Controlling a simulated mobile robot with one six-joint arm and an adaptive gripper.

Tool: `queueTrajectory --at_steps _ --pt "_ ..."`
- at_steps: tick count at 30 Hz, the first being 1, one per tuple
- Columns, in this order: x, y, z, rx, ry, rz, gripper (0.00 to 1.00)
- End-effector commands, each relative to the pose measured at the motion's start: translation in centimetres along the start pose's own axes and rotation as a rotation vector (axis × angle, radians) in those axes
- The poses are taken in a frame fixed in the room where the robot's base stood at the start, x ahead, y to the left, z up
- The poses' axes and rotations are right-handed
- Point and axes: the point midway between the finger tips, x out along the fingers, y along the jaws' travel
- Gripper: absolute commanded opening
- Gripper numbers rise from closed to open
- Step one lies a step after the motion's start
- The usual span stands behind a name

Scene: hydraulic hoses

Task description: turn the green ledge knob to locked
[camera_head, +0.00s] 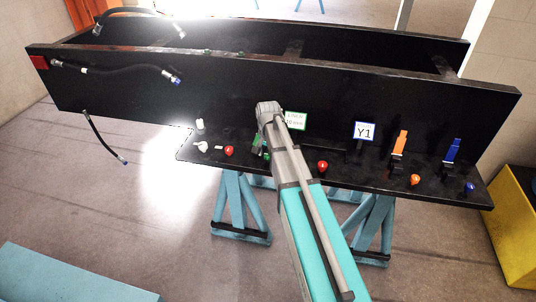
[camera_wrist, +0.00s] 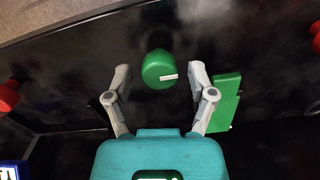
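The green ledge knob (camera_wrist: 157,66) is a round green cap with a short white mark on its lower right edge, lying roughly crosswise in the wrist view. My gripper (camera_wrist: 160,73) is open, one finger to each side of the knob. I see gaps between the fingers and the knob, so they look apart from it. In the head view my gripper (camera_head: 263,141) reaches down over the black ledge, and its end mostly hides the knob. No locked or unlocked label can be read.
A green lever (camera_wrist: 226,102) stands close beside my right finger in the wrist view. Red knobs (camera_head: 229,150) (camera_head: 322,166) sit on either side along the ledge. A green-bordered sign (camera_head: 295,120), orange lever (camera_head: 400,142) and blue lever (camera_head: 452,151) stand farther right.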

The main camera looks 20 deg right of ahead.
Motion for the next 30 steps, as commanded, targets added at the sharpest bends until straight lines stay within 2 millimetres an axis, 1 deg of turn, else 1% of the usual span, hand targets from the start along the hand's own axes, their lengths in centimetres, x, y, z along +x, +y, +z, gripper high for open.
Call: queueTrajectory --at_steps 17,23,30 --pt "-0.01 0.01 0.0 -0.026 0.0 0.0 0.79" --pt "-0.01 0.01 0.0 -0.099 0.0 0.0 0.79" --pt "-0.01 0.0 0.0 -0.243 0.0 0.0 0.79"
